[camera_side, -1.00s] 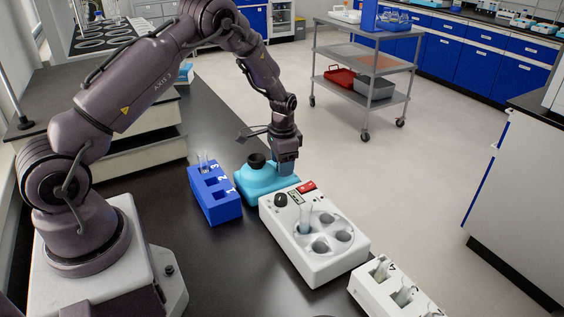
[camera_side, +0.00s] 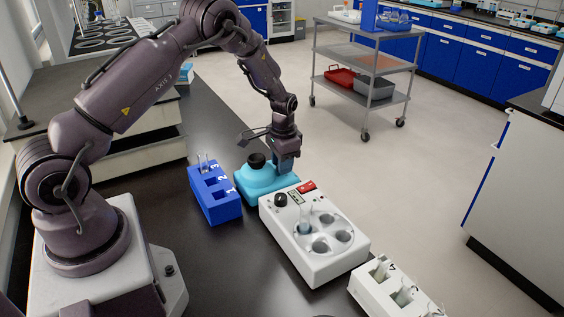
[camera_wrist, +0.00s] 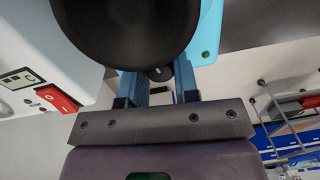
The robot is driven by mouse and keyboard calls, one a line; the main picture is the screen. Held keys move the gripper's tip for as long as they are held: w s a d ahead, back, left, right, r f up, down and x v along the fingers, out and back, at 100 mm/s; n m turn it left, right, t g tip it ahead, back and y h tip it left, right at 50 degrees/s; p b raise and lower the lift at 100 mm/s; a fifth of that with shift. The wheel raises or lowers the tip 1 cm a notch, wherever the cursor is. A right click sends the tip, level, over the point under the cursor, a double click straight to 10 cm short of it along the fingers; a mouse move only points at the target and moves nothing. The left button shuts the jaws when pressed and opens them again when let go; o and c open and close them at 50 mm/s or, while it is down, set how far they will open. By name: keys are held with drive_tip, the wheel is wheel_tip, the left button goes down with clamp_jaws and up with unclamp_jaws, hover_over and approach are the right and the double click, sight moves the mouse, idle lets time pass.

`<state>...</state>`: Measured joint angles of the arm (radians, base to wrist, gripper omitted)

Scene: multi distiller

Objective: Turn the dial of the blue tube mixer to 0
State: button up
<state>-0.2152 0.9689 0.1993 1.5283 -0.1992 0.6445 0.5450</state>
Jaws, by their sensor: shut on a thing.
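The blue tube mixer (camera_side: 268,181) stands on the dark bench, a light-blue body with a black cup (camera_side: 257,160) on top. In the wrist view the cup's round black shape (camera_wrist: 125,25) fills the upper middle, and the light-blue body (camera_wrist: 209,28) with a green dot shows behind it. My gripper (camera_side: 284,170) points down at the mixer's right side, its fingers shut on the dial. In the wrist view a small dark dial (camera_wrist: 160,74) with a pale mark shows between the two blue fingers. The dial's numbers are not readable.
A blue tube rack (camera_side: 214,205) stands close left of the mixer. A white device (camera_side: 318,268) with a black knob, red switch and round wells stands close in front. A white tube rack (camera_side: 372,296) lies farther front right. Open floor lies to the right.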

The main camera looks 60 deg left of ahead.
drive_tip(key=shift+n, duration=2.1)
drive_tip(key=o, duration=0.9)
drive_tip(key=shift+r, duration=0.1)
drive_tip(key=r, duration=1.3)
drive_tip(key=shift+w+d, duration=0.15)
drive_tip(key=shift+d, duration=0.1)
